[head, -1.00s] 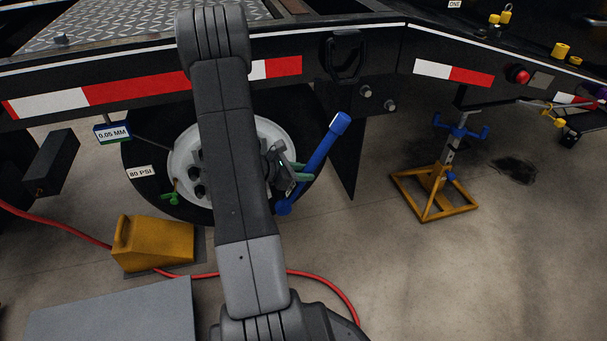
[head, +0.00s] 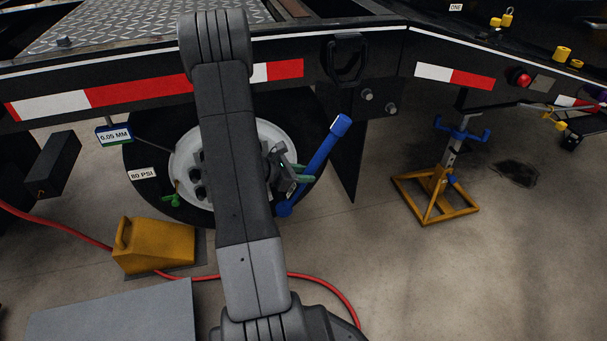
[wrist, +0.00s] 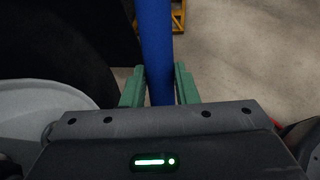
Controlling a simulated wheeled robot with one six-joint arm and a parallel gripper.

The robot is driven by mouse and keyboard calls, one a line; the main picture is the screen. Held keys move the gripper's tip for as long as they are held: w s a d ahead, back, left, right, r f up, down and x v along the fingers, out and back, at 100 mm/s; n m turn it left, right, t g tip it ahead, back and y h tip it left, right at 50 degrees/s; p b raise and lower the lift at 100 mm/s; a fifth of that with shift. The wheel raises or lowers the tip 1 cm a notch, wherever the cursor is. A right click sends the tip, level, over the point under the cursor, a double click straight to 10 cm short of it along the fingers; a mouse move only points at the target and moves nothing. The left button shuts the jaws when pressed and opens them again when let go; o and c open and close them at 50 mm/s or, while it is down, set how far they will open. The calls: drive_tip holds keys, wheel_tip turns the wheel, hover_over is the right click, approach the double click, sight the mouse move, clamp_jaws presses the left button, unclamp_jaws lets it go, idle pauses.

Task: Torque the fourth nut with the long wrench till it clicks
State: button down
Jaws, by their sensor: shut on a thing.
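The long blue wrench (head: 322,160) slants in front of the wheel's right side in the head view, its upper end up and to the right. My gripper (head: 300,174) is shut on the wrench's shaft near its lower part. In the wrist view the green fingers of my gripper (wrist: 160,88) stand on both sides of the blue shaft (wrist: 154,45). The white wheel hub (head: 274,137) is partly covered by my arm. Several dark nuts (head: 199,192) show at the hub's left. The fourth nut cannot be told apart, and I cannot see whether the wrench sits on a nut.
A yellow wheel chock (head: 155,246) stands left of the tire, with a red hose (head: 325,283) on the floor. A yellow and blue jack stand (head: 440,190) is at the right. A grey box top (head: 115,312) is at the lower left. Floor between wheel and stand is clear.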

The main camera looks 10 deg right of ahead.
drive_tip(key=shift+w, duration=1.2)
idle(1.0)
drive_tip(key=shift+d, duration=0.1)
drive_tip(key=shift+d+f+y, duration=0.1)
drive_tip(key=shift+d+y, duration=0.2)
drive_tip(key=shift+d+f+y, duration=0.25)
drive_tip(key=shift+d+y, duration=0.05)
drive_tip(key=shift+d, duration=0.05)
idle(0.5)
drive_tip(key=shift+d+f, duration=0.1)
drive_tip(key=shift+d, duration=0.1)
drive_tip(key=shift+d+f+y, duration=0.1)
drive_tip(key=shift+d+y, duration=0.05)
drive_tip(key=shift+y, duration=0.15)
